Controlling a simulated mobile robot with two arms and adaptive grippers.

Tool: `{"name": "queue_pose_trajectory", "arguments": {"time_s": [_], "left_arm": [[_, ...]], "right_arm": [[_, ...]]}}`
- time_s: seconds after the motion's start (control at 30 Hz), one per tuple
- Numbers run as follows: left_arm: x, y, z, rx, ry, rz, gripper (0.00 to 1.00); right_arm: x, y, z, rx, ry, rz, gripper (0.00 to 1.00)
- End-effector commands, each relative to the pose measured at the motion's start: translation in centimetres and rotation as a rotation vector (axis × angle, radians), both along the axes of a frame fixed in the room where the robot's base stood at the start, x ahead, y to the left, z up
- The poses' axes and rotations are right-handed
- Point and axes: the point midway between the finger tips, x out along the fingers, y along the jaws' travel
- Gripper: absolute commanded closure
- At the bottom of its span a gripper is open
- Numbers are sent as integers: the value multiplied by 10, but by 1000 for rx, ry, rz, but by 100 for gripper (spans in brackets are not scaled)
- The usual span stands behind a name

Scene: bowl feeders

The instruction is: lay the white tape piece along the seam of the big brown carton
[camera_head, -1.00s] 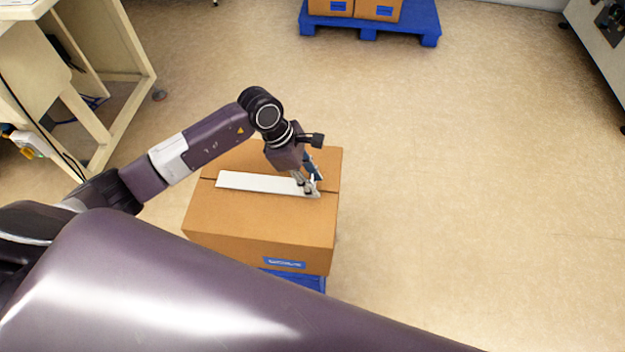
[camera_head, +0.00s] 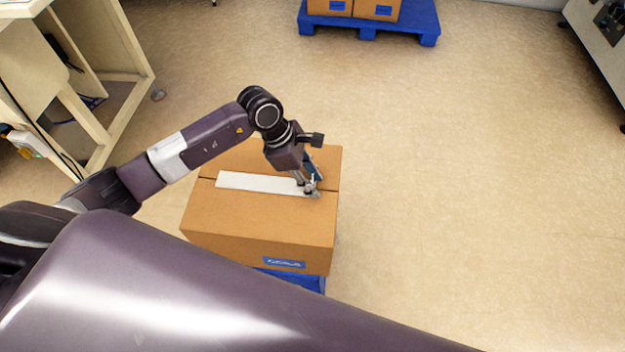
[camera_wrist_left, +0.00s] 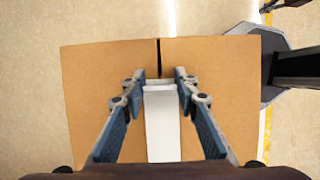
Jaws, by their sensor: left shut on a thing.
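The big brown carton (camera_head: 255,220) stands below my left arm, with a dark seam running across its top. The white tape piece (camera_head: 256,183) lies lengthwise over the seam line, at or just above the top; I cannot tell if it touches all along. My left gripper (camera_head: 311,190) is at the tape's right end, low over the carton top. My right gripper is out of view.
The carton rests on a blue base (camera_head: 293,279). A blue pallet (camera_head: 370,27) with smaller cartons is at the back. A beige workbench (camera_head: 100,75) stands at the left and a grey machine (camera_head: 600,40) at the upper right. The floor to the right is clear.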

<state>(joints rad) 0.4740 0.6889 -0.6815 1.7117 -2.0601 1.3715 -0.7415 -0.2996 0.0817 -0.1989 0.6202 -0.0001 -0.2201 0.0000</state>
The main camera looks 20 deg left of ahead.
Motion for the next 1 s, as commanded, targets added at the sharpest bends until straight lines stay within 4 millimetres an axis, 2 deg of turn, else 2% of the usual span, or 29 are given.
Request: {"name": "queue_pose_trajectory", "arguments": {"time_s": [0.03,0.2,0.57,0.67,1.0], "left_arm": [[0,0,0,0,0,0,71],[0,0,0,0,0,0,52],[0,2,4,0,-1,-1,52],[0,7,15,1,-4,0,52],[-6,33,81,2,-5,1,52]], "right_arm": [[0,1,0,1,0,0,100],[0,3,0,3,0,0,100],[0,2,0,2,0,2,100],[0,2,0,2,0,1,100],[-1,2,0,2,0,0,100]]}}
